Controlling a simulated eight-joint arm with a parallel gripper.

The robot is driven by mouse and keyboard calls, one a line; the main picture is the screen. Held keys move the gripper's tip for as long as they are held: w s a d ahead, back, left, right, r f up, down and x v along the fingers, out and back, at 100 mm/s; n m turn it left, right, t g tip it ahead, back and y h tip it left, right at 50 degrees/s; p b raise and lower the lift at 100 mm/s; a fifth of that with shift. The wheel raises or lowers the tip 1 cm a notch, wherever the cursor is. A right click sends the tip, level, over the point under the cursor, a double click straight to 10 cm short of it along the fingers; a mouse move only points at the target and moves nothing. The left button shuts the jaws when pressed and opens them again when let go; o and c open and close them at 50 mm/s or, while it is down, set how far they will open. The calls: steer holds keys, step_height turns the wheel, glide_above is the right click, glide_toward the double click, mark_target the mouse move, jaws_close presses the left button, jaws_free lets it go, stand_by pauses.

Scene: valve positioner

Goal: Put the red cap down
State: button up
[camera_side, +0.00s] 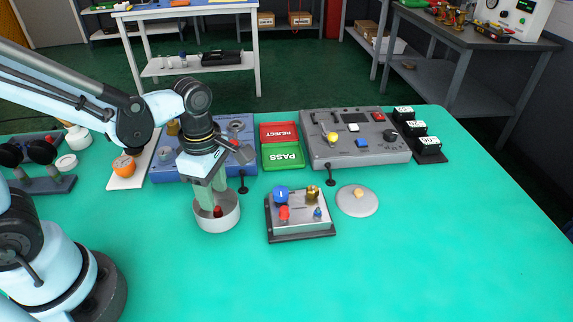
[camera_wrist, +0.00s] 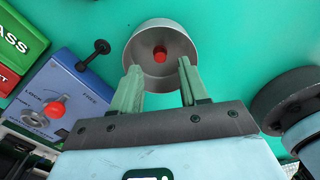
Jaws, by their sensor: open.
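The red cap (camera_side: 218,212) sits inside a round grey dish (camera_side: 217,226) on the green table. In the wrist view the red cap (camera_wrist: 160,54) is near the middle of the dish (camera_wrist: 185,44), between and a little beyond my fingertips. My gripper (camera_side: 211,203) points down into the dish with its pale green fingers. In the wrist view my gripper (camera_wrist: 159,68) is open, with a gap on both sides of the cap. The fingers hide part of the dish in both views.
A small block with blue, brass and red fittings (camera_side: 300,227) stands right of the dish. A round pale disc (camera_side: 357,207) lies beyond it. Behind are a blue panel (camera_side: 170,175), the REJECT and PASS trays (camera_side: 282,146) and a grey console (camera_side: 340,155). The front table is clear.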

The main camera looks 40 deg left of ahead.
step_height(320, 180, up, 5)
stand_by(0.3)
steer(key=a+r+m+t, duration=0.1)
steer(key=m+t, duration=0.1)
steer(key=m, duration=0.5)
steer(key=a+r+m+t, duration=0.1)
steer(key=m+t, duration=0.1)
steer(key=m, duration=0.6)
steer(key=a+r+m+t, duration=0.2)
steer(key=m+t, duration=0.1)
steer(key=m, duration=0.4)
steer(key=shift+w, duration=0.3)
